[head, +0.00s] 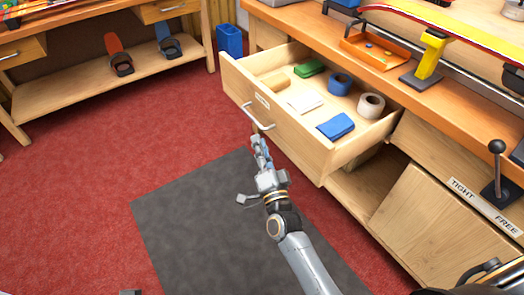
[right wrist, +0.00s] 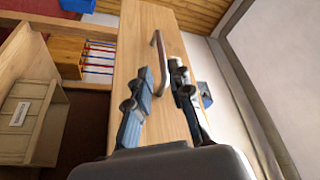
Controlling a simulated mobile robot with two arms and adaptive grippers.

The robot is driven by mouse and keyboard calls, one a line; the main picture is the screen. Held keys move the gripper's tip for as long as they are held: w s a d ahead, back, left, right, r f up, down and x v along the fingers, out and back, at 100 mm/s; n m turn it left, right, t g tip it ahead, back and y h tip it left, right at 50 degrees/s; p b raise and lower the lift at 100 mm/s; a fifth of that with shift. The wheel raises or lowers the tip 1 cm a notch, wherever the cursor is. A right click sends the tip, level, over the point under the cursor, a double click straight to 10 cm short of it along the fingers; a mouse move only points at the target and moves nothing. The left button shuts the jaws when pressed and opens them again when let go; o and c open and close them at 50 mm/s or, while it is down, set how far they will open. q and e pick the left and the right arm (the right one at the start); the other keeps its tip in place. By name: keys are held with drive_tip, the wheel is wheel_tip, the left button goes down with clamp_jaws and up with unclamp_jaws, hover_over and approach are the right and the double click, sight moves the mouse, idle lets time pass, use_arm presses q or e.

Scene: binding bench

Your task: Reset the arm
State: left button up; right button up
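My right gripper (head: 261,155) is at the front of an open wooden drawer, close to its metal handle (head: 258,117). In the right wrist view its two fingers (right wrist: 162,82) are apart, with nothing held between them. The handle also shows there (right wrist: 158,58), in front of and between the fingertips; I cannot tell if they touch it. The drawer (head: 296,140) is pulled out from the bench. My left gripper is not clearly seen; only a small dark piece shows at the bottom edge of the head view.
The drawer holds a green item (head: 309,68), white cards (head: 304,102), a blue box (head: 336,126) and tape rolls (head: 370,106). The bench top (head: 408,78) is above. A lever (head: 497,165) stands at right. A grey mat (head: 185,215) lies on open red floor.

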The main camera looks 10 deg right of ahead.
drive_tip(key=shift+v, duration=0.95)
